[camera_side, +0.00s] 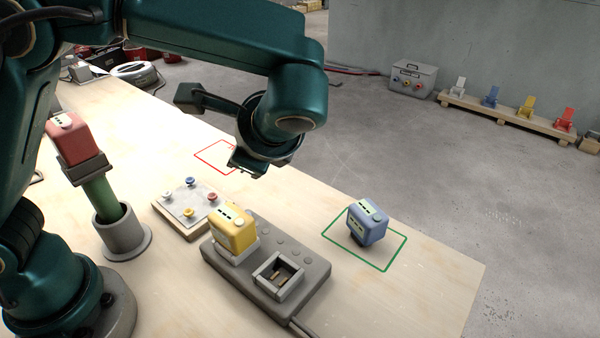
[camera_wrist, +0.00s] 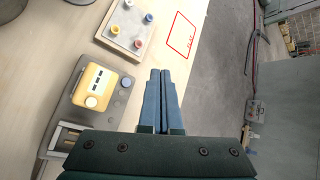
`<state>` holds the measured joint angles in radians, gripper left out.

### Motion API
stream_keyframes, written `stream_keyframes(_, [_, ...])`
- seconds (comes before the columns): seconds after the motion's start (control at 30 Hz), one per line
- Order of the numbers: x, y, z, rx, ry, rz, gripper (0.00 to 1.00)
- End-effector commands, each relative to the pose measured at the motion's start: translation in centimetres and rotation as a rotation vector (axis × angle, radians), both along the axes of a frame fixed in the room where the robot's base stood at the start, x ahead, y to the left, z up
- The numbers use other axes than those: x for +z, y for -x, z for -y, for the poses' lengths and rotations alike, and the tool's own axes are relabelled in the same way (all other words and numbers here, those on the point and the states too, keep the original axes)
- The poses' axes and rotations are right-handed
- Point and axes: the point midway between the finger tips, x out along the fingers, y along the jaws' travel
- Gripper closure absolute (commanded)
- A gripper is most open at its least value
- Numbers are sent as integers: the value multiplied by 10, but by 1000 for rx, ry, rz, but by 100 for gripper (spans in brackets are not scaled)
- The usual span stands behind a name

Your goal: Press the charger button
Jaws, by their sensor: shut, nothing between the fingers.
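The grey charger (camera_side: 310,268) lies on the table with a yellow battery (camera_side: 233,230) seated in its left bay. Its other bay (camera_side: 278,277) is empty in the side view. Small round grey knobs line the charger's far edge, and a round grey button (camera_wrist: 126,82) shows beside the yellow battery (camera_wrist: 95,85) in the wrist view. I cannot tell which knob is the charger button. My gripper (camera_side: 245,172) hangs above the table, behind the charger and apart from it. In the wrist view its fingers (camera_wrist: 160,72) are shut together and empty, right of the charger.
A board of coloured buttons (camera_side: 187,213) stands left of the charger. A blue battery (camera_side: 367,224) sits in a green outline. A red battery (camera_side: 75,138) tops a green handle in a grey stand. A red outline (camera_side: 200,148) encloses bare table.

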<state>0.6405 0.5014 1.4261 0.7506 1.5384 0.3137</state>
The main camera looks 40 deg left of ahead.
Motion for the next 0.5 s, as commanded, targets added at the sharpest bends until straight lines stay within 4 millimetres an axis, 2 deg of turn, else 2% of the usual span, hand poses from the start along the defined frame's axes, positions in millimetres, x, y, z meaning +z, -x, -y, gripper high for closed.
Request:
stream_keyframes(0.23, [-9,0,-1,1,-1,-2,100])
stream_keyframes(0.5, [-45,1,-1,0,-2,-4,100])
